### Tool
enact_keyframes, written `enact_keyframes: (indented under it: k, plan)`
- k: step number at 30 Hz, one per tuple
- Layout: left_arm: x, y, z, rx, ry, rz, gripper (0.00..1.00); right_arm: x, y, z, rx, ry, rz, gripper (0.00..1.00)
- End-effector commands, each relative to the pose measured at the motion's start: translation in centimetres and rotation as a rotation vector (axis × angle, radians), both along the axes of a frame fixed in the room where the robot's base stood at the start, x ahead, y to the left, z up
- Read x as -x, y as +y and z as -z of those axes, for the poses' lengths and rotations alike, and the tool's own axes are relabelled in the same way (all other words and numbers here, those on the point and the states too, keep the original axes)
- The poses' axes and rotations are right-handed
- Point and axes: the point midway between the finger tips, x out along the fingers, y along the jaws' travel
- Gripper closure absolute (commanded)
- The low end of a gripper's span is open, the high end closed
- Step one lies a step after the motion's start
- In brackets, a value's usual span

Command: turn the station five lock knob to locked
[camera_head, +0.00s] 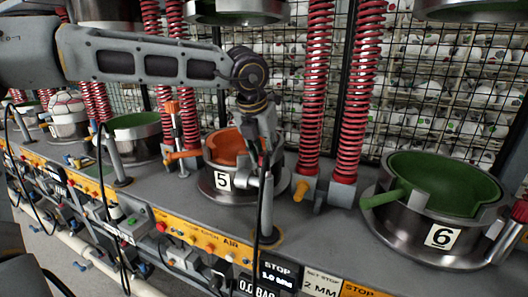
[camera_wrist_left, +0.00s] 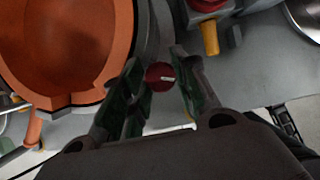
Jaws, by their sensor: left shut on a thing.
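The station five cup (camera_head: 230,150), orange inside with a steel wall and a "5" label (camera_head: 223,181), stands in the middle of the head view. It also fills the upper left of the left wrist view (camera_wrist_left: 70,45). My left gripper (camera_head: 264,150) points down at the cup's right side. In the left wrist view its fingers (camera_wrist_left: 158,84) are closed on the round red lock knob (camera_wrist_left: 160,75). The knob's white mark lies roughly level, toward the picture's right. In the head view the gripper hides the knob. My right gripper is not in view.
Red spring columns (camera_head: 316,90) stand behind and right of station five. The green station six cup (camera_head: 445,190) is at the right. A grey post (camera_head: 266,205) rises in front of station five. An orange-handled tool (camera_head: 174,135) stands to its left.

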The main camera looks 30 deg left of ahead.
Motion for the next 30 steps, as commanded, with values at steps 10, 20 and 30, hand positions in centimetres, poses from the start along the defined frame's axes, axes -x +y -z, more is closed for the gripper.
enact_keyframes:
  k: [10,20,30]
  plan:
    - [0.0,0.0,0.0,-0.001,-0.001,-0.001,0.49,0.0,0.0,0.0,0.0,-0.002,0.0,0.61]
    - [0.1,0.0,-0.3,-0.001,-0.001,-0.001,0.49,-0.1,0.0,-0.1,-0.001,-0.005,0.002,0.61]
    - [1.2,-0.1,-3.2,-0.001,-0.004,-0.001,0.49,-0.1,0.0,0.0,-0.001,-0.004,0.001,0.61]
